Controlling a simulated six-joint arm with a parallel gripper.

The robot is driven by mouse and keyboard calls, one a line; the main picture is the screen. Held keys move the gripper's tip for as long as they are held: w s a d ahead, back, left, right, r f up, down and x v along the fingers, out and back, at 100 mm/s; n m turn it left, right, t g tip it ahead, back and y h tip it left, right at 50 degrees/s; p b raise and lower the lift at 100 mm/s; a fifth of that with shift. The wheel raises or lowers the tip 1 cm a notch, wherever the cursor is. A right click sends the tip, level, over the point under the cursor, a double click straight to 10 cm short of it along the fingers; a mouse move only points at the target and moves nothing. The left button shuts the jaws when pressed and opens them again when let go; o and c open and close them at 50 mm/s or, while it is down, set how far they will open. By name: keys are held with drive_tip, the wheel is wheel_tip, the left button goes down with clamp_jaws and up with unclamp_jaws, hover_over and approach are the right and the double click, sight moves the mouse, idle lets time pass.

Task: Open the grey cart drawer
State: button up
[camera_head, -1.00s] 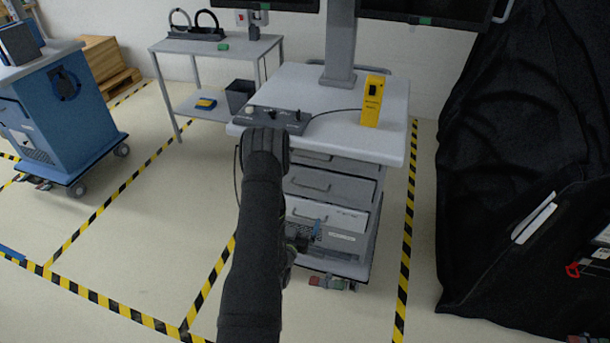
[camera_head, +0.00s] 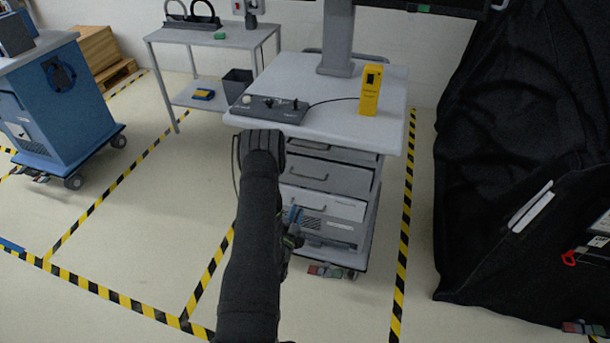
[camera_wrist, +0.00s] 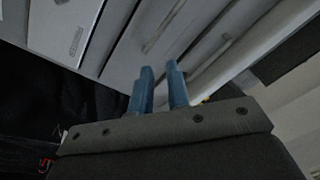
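The grey cart (camera_head: 393,138) stands in the middle of the head view with a stack of drawers under its worktop. The middle grey drawer (camera_head: 345,181) has a bar handle (camera_head: 307,177) and looks shut. A white lower panel (camera_head: 335,206) is below it. My gripper (camera_head: 294,213) is low in front of the cart, partly hidden by my dark arm. In the wrist view my gripper's two blue fingers (camera_wrist: 160,75) are apart, with nothing between them. They point toward a grey drawer front with a long handle (camera_wrist: 165,25), apart from that handle.
A control box (camera_head: 270,110) and a yellow box (camera_head: 371,90) sit on the cart top. A blue cart (camera_head: 65,100) stands at left, and a side table (camera_head: 215,48) behind. Black draping (camera_head: 490,180) hangs at right. Floor left of my arm is clear.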

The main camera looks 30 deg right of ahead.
sight(308, 178)
drive_tip(key=w+d+m, duration=0.3)
drive_tip(key=w, duration=0.1)
drive_tip(key=w+d+m, duration=0.4)
drive_tip(key=w+d+r+m+t+h, duration=0.1)
drive_tip(key=w+d+m, duration=0.2)
drive_tip(key=w+d, duration=0.1)
drive_tip(key=shift+w+d, duration=0.1)
drive_tip(key=shift+d, duration=0.05)
idle(0.5)
clamp_jaws()
